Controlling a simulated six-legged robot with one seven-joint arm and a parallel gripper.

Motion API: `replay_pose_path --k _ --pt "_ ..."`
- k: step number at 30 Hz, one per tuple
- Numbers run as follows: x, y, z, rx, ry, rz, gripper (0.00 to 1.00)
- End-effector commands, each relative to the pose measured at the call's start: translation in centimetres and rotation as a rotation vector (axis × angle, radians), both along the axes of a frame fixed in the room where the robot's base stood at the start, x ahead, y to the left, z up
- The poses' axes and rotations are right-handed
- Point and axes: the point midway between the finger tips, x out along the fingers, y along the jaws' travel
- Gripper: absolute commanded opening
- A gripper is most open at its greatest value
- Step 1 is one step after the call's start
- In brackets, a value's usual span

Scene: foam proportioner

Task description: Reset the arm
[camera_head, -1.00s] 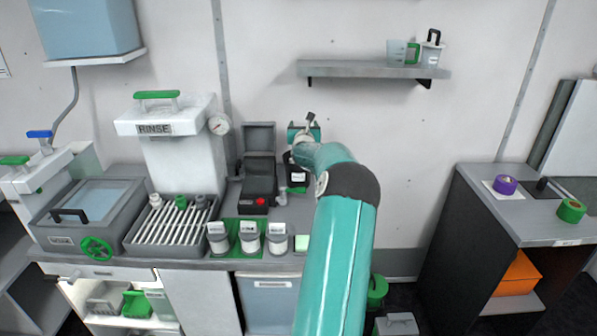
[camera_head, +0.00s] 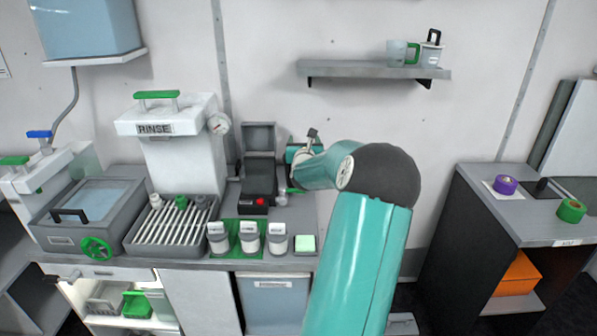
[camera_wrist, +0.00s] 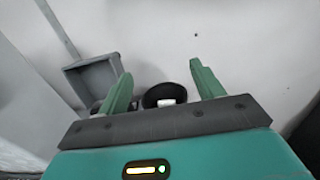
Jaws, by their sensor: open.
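My arm reaches up from the lower right of the head view toward the back of the counter. Its teal links hide most of my gripper there. In the wrist view my gripper (camera_wrist: 163,88) shows two green fingers spread wide apart. Nothing is held between them. A dark round-rimmed container (camera_wrist: 158,95) with a white patch shows beyond and between the fingers, apart from them. An open grey box lid (camera_wrist: 92,72) stands to the left of the fingers; it also shows in the head view (camera_head: 260,137).
The counter holds a black device with a red button (camera_head: 259,187), several labelled jars (camera_head: 249,238), a drying rack (camera_head: 172,228) and the white RINSE unit (camera_head: 180,150). A wall shelf (camera_head: 370,69) hangs above. A side cabinet (camera_head: 530,215) stands right.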

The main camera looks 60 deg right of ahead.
Motion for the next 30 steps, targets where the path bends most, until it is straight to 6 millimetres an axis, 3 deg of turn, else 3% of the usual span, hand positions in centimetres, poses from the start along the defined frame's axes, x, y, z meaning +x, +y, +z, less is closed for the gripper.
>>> replay_pose_path --k 6,23,26,30 --pt "-0.8 1.5 0.0 -0.001 0.000 0.000 0.67" --pt "-0.7 1.6 0.0 0.000 0.001 0.001 0.67" --pt "0.2 2.3 0.1 -0.007 0.035 0.020 0.67" --pt "4.6 6.3 0.7 -0.052 0.220 0.119 0.67"
